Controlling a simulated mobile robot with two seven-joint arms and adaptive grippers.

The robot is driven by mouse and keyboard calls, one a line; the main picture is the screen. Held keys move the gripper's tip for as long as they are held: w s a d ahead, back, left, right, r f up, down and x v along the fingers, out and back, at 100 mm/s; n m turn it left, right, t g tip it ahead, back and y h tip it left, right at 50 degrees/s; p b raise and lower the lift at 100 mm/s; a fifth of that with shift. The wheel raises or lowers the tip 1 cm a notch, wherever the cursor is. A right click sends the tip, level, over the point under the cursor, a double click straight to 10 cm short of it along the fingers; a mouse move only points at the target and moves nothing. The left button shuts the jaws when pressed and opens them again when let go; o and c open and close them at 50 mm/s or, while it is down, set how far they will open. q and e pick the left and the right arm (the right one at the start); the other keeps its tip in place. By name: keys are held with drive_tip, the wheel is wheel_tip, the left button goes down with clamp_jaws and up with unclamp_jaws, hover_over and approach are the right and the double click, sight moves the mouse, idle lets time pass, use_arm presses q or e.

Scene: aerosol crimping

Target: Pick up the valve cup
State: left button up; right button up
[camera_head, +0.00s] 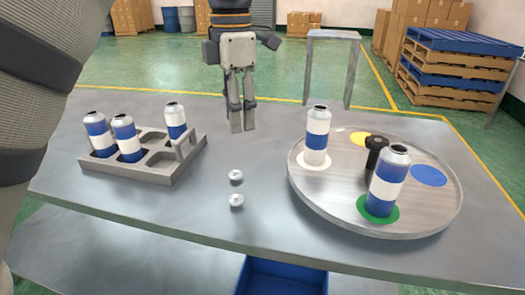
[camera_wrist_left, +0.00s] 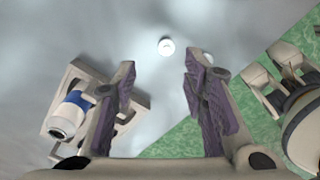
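Two small silvery valve cups lie on the grey table, one farther (camera_head: 236,175) and one nearer (camera_head: 236,199) in the head view. My left gripper (camera_head: 243,128) points down behind and above the cups in the head view. Its fingers stand apart with nothing between them in the left wrist view (camera_wrist_left: 160,68).
A grey tray (camera_head: 150,177) holding several blue-and-white cans stands left of the cups. A round turntable (camera_head: 330,199) on the right carries two cans, a black post (camera_head: 375,155) and coloured discs. A blue bin (camera_head: 285,275) is below the table edge. Table around the cups is clear.

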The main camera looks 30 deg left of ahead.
sight(235, 171)
use_arm(q)
drive_tip(key=f, duration=0.1)
drive_tip(key=s+f, duration=0.1)
drive_tip(key=f, duration=0.1)
drive_tip(key=shift+s+f, duration=0.35)
drive_tip(key=shift+f, duration=0.05)
wheel_tip(235, 171, down, 8)
drive_tip(key=shift+r+p, duration=0.15)
drive_tip(key=shift+p, duration=0.15)
drive_tip(key=c, duration=0.6)
